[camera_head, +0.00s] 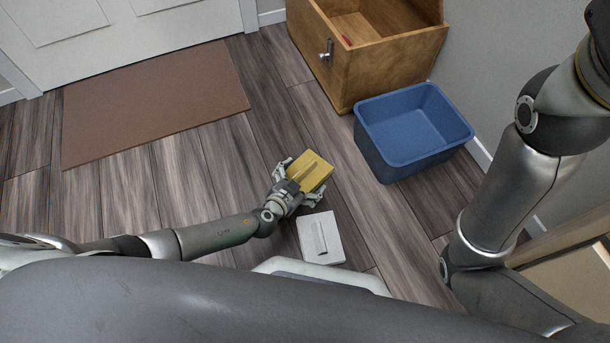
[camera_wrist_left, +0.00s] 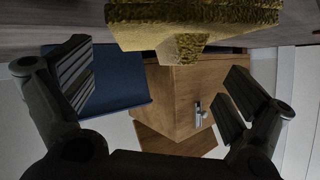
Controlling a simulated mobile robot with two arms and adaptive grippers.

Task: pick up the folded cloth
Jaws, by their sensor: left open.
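A yellow folded cloth (camera_head: 314,172) lies on the wood floor, with a raised ridge along its top. My left gripper (camera_head: 301,180) is open at the cloth's near side, one finger to each side of the ridge. In the left wrist view the fuzzy yellow cloth (camera_wrist_left: 195,14) is at the top, its ridge (camera_wrist_left: 182,47) pointing down between the open fingers (camera_wrist_left: 158,72). Whether a finger touches it I cannot tell. A second, whitish folded cloth (camera_head: 320,240) with a similar ridge lies nearer to me. My right gripper is out of view.
A blue bin (camera_head: 390,161) stands right of the yellow cloth and also shows in the left wrist view (camera_wrist_left: 120,88). Behind is a wooden cabinet (camera_head: 350,75) with a metal handle, open at the top. A brown mat (camera_head: 150,100) lies by the white door. Floor between is clear.

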